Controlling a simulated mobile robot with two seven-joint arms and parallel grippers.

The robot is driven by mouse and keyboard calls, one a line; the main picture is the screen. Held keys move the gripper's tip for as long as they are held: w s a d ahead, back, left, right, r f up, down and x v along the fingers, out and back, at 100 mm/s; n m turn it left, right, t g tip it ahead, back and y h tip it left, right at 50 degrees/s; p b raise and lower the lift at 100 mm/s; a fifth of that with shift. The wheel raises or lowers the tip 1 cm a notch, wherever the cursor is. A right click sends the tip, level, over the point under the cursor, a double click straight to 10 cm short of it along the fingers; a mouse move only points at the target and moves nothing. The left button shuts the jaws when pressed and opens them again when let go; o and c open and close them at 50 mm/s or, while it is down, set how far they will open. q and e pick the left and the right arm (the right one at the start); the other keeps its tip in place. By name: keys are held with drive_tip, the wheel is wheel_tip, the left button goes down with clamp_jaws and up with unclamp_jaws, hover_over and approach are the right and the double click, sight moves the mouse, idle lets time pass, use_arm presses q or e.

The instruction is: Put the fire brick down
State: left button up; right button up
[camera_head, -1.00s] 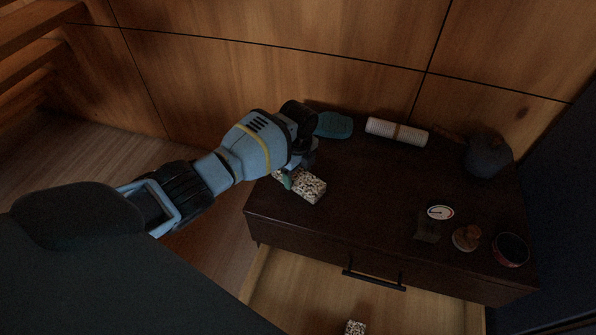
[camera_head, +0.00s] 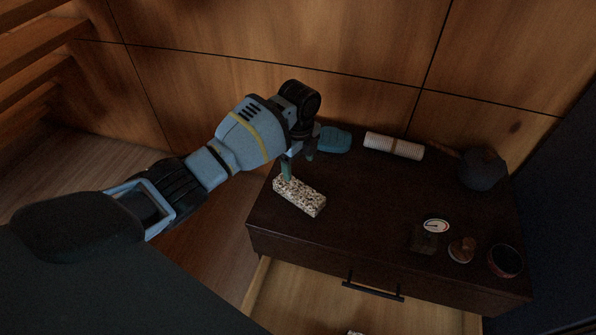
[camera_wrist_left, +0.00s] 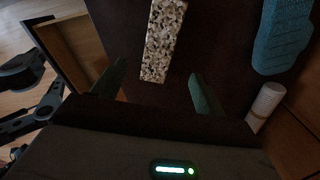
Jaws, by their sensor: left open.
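The fire brick (camera_head: 299,197) is a speckled black, white and tan block. It lies flat on the left part of the dark cabinet top (camera_head: 370,220). My left gripper (camera_head: 300,172) is open just above and behind the brick's far end. In the left wrist view the brick (camera_wrist_left: 163,38) lies beyond the two green fingers (camera_wrist_left: 158,90), which stand apart with nothing between their tips.
A dial gauge (camera_head: 436,226), a brown wooden piece (camera_head: 462,249) and a red-rimmed bowl (camera_head: 505,261) are at right. The drawer (camera_head: 300,290) below is open.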

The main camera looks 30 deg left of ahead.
use_arm(q)
drive_tip(key=shift+r, duration=0.95)
